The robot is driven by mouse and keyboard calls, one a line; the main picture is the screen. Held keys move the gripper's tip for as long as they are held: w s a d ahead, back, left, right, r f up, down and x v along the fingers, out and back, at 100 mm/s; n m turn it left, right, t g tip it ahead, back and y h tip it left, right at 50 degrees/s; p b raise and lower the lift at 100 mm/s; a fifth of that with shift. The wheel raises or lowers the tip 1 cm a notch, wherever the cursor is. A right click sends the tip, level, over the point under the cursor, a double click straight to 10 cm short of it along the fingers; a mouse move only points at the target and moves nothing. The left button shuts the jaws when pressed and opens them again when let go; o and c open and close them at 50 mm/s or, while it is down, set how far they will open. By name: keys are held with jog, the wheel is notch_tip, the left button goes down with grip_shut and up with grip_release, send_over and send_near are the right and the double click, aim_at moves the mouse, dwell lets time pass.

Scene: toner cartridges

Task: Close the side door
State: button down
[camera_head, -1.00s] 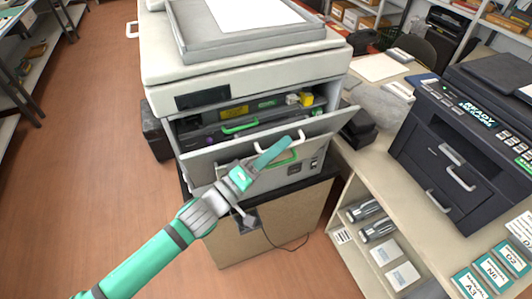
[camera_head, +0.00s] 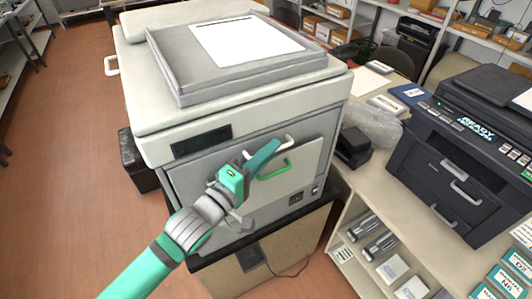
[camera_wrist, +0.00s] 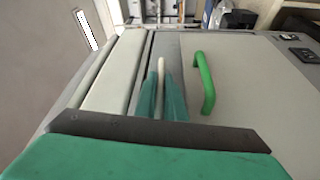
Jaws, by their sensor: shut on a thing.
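The grey side door (camera_head: 307,160) is on the near face of the large white printer (camera_head: 235,120). It stands upright and looks flush or nearly flush with that face; a thin gap cannot be ruled out. My gripper (camera_head: 266,153) is shut on the white door handle (camera_head: 287,140). In the wrist view, the white handle (camera_wrist: 161,66) shows as a pale bar between my green fingers (camera_wrist: 162,98). A green handle (camera_head: 275,171) sits on the door just below it and is free; it also shows in the wrist view (camera_wrist: 205,80). The printer's inside is hidden behind the door.
The printer stands on a brown cabinet (camera_head: 290,240) with a dark top. A dark printer (camera_head: 460,170) and a black device (camera_head: 353,147) stand on the counter to the right. Shelves below the counter hold cartridges and boxes.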

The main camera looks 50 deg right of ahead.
jog(key=shift+w+r, duration=0.1)
jog(key=shift+w, duration=0.05)
dwell(0.4)
jog(key=c, duration=2.1)
grip_release()
jog(key=shift+w, duration=0.1)
jog(key=shift+s+a+f, duration=0.15)
jog(key=shift+s+a, duration=0.05)
jog(key=shift+a, duration=1.55)
jog(key=shift+s+a+f, duration=0.1)
jog(key=shift+s+a, duration=0.05)
jog(key=shift+a, duration=1.65)
jog(key=shift+s+a+f, duration=0.15)
jog(key=shift+s+a, duration=0.05)
jog(key=shift+a, duration=1.55)
